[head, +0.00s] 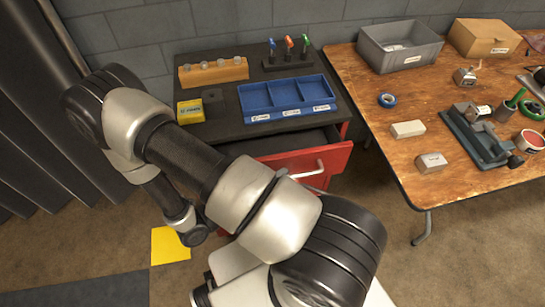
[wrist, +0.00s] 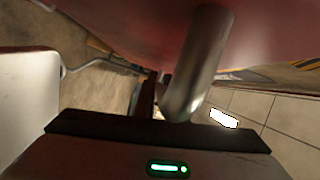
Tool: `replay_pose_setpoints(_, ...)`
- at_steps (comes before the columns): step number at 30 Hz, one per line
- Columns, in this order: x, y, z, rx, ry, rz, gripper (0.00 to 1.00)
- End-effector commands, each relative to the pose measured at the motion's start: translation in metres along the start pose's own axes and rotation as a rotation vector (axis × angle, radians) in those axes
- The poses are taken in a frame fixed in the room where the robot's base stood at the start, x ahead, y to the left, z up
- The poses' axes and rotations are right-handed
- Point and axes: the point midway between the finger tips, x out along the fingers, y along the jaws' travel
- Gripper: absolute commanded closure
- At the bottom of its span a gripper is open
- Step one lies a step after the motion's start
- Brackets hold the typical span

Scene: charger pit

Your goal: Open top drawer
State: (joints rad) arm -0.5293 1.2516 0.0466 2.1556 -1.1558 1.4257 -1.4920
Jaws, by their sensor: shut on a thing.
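The red top drawer (head: 335,157) of the dark-topped cabinet is pulled partly out, with a dark gap showing behind its front. Its silver bar handle (head: 312,172) shows at the right end; my arm covers the rest. In the wrist view the handle (wrist: 196,80) comes down from the red drawer front (wrist: 130,22) to my gripper (wrist: 165,112). My gripper is shut on the handle, though its fingertips are hard to make out. In the head view my gripper is hidden behind my arm.
The cabinet top (head: 222,130) carries a blue tray (head: 285,98), a wooden block with knobs (head: 213,72) and a yellow box (head: 190,111). A wooden workbench (head: 400,165) with tools stands close on the right. A yellow floor patch (head: 168,246) lies at lower left.

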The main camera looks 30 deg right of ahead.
Motion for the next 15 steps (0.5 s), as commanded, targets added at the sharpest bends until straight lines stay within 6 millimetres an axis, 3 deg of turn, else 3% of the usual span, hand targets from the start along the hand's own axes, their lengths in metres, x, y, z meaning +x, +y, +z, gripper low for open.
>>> replay_pose_setpoints(3,-0.015,0.005,-0.034,-0.007,-0.004,-0.002,1.0)
replay_pose_setpoints(9,-0.035,0.017,-0.083,-0.005,-0.004,-0.004,1.0)
replay_pose_setpoints(15,-0.048,0.025,-0.116,-0.002,-0.002,-0.003,1.0)
